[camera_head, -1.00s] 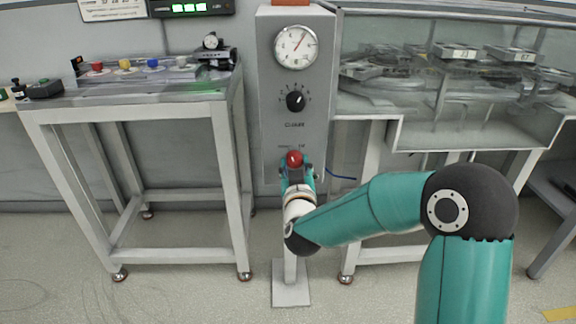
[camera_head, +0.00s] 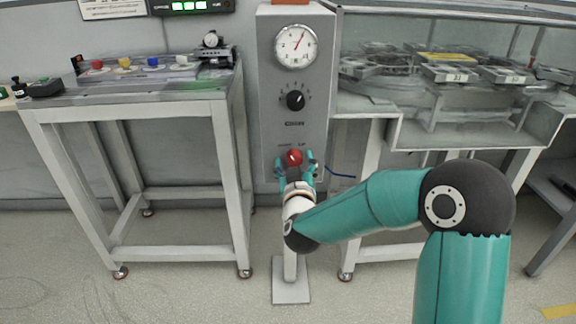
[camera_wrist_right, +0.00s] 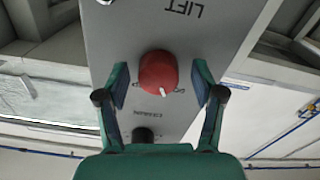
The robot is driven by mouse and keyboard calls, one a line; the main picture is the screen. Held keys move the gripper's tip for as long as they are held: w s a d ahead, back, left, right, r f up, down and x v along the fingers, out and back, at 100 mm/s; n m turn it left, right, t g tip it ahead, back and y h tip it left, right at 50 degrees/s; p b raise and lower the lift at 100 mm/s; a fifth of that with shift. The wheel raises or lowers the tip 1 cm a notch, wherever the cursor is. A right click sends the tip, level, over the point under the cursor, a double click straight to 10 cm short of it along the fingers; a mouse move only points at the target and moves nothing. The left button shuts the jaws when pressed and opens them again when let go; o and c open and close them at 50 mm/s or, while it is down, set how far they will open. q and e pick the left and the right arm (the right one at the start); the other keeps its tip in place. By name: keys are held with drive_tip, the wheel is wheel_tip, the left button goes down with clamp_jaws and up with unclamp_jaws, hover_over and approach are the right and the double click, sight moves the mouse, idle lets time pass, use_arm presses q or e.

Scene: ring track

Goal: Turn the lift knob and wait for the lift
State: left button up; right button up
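The red lift knob (camera_wrist_right: 158,72) sits on the grey panel, with the word LIFT printed beyond it and a white pointer mark near its lower edge in the right wrist view. In the head view the red knob (camera_head: 295,155) is low on the front of the grey column (camera_head: 268,120). My right gripper (camera_wrist_right: 160,88) is open, one finger on each side of the knob, with a visible gap on both sides. It also shows in the head view (camera_head: 296,166), at the knob. My left gripper is not in view.
Above the knob are a black selector knob (camera_head: 295,100) and a round gauge (camera_head: 295,46). A bench (camera_head: 130,110) with coloured buttons stands left. A glazed case with a ring of trays (camera_head: 445,73), one with a yellow top, stands right. A blue cable hangs beside the column.

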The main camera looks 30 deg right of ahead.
drive_tip(key=shift+f, duration=0.1)
drive_tip(key=shift+s+a, duration=0.1)
drive_tip(key=shift+s, duration=0.05)
drive_tip(key=v, duration=1.1)
drive_tip(key=shift+s+a, duration=0.25)
drive_tip(key=shift+f, duration=0.1)
